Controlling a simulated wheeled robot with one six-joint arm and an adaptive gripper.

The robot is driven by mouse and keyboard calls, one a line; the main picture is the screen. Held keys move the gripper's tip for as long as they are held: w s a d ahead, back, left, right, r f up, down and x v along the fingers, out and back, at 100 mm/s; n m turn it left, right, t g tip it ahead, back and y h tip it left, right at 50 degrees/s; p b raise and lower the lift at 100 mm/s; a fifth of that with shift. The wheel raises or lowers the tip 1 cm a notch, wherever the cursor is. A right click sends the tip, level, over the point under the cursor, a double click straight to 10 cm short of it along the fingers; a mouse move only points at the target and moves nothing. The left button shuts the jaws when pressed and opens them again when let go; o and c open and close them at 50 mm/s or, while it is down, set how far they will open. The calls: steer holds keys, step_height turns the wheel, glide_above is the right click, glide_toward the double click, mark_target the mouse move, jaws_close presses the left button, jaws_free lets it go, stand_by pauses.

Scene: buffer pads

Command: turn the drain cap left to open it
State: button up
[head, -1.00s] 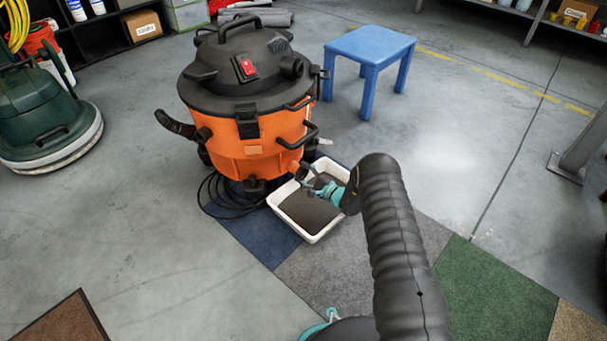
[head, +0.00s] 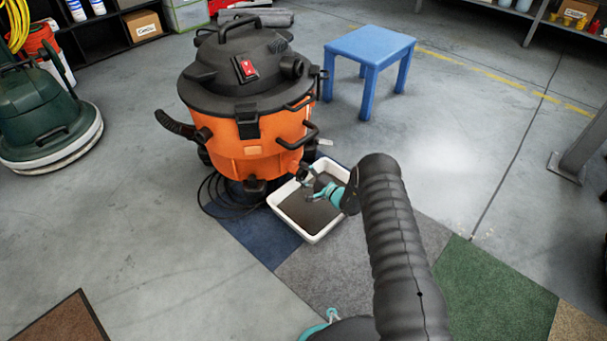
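The orange wet vacuum (head: 255,150) with a black lid stands at the centre.
A white tray (head: 318,239) with dark contents sits under my gripper on carpet tiles. A black cord (head: 214,200) coils left of it. A blue stool (head: 370,45) stands behind right, a green floor machine (head: 45,125) at left. The grey floor between is open.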

steer(key=shift+o, duration=1.1)
steer(key=shift+d, duration=0.1)
steer(key=v, duration=1.2)
